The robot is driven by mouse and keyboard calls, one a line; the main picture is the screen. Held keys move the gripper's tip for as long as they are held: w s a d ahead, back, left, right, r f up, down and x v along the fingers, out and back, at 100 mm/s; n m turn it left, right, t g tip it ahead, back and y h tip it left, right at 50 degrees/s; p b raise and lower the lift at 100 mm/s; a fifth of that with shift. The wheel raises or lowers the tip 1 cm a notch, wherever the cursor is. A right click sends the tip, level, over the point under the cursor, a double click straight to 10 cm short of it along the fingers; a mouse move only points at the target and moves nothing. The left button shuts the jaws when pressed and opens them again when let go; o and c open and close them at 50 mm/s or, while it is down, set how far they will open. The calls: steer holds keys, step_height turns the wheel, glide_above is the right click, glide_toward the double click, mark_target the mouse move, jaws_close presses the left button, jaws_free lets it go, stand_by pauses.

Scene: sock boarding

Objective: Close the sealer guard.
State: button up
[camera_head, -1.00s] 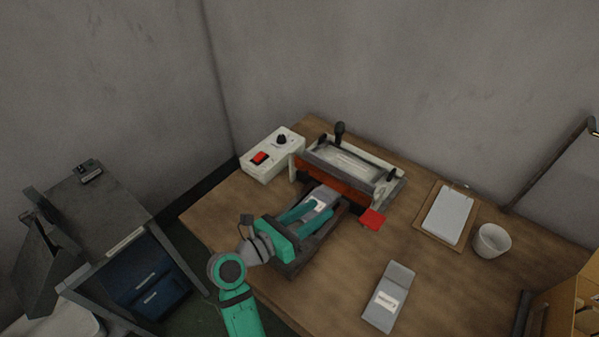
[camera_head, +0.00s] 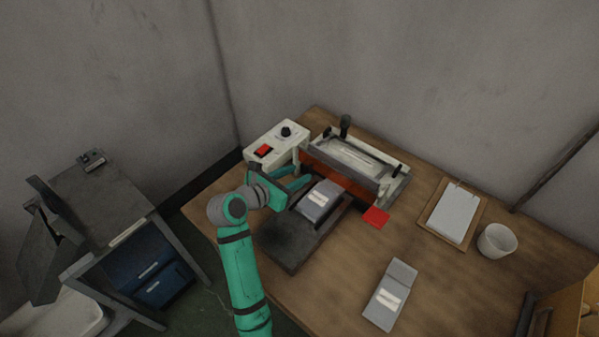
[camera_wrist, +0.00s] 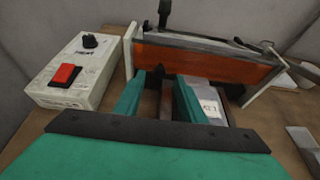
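The sealer (camera_head: 378,162) stands at the back of the table, a pale frame with a metal top and a black knob. An orange see-through panel, which looks like its guard (camera_head: 335,176), spans its front. It also shows in the wrist view (camera_wrist: 205,66); I cannot tell how far it is open. My gripper (camera_head: 300,185) is in front of the sealer's left end, left of a grey labelled packet (camera_head: 320,199) on a dark tray. In the wrist view my gripper (camera_wrist: 160,85) has its two green fingers apart, with nothing held between them.
A white control box (camera_head: 275,142) with a red switch and black knob is close to the left of my gripper. A red patch (camera_head: 376,217), a clipboard (camera_head: 452,212), a white cup (camera_head: 497,240) and another grey packet (camera_head: 390,294) are to the right.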

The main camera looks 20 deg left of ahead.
mark_target(306, 170)
steer(key=shift+x, duration=1.2)
jaws_close()
steer(key=shift+d+f+t, duration=0.1)
steer(key=shift+f+t, duration=0.15)
steer(key=shift+t, duration=0.15)
steer(key=shift+w+f+t+h, duration=0.1)
steer(key=shift+w+t+h, duration=0.1)
steer(key=shift+t+h, duration=0.1)
jaws_free()
